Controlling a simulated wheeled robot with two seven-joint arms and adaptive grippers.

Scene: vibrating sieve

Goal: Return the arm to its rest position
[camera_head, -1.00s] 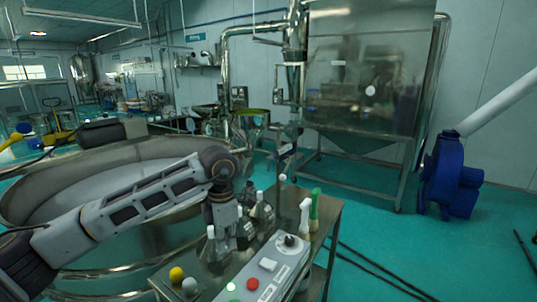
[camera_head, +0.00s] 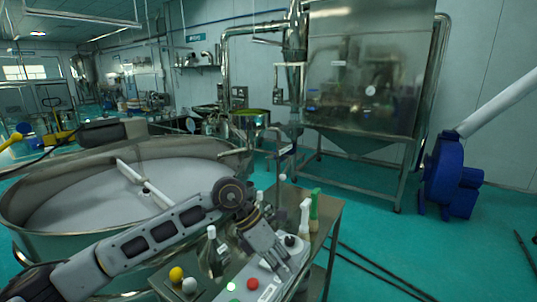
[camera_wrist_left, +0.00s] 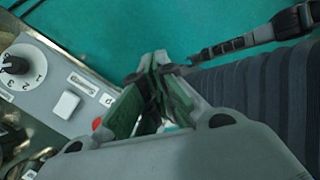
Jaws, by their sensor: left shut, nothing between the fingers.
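My left arm comes in from the left in the head view and reaches across the front of the round sieve (camera_head: 100,200). My left gripper (camera_head: 285,270) points down over the control box on the small metal table (camera_head: 328,222). In the left wrist view the left gripper (camera_wrist_left: 157,62) has its green-lined fingers together with nothing held. The control box (camera_wrist_left: 60,75) shows there beside the fingers, with a numbered black knob (camera_wrist_left: 14,66) and a white square button (camera_wrist_left: 66,104). I cannot tell whether the gripper touches the box. My right gripper is not in view.
Flasks (camera_head: 213,250), a yellow ball (camera_head: 176,274), a pale ball (camera_head: 189,285), a white bottle (camera_head: 304,218) and a green-topped bottle (camera_head: 314,210) crowd the table. A steel tank (camera_head: 365,75) and a blue blower (camera_head: 447,180) stand behind. The floor at right holds cables.

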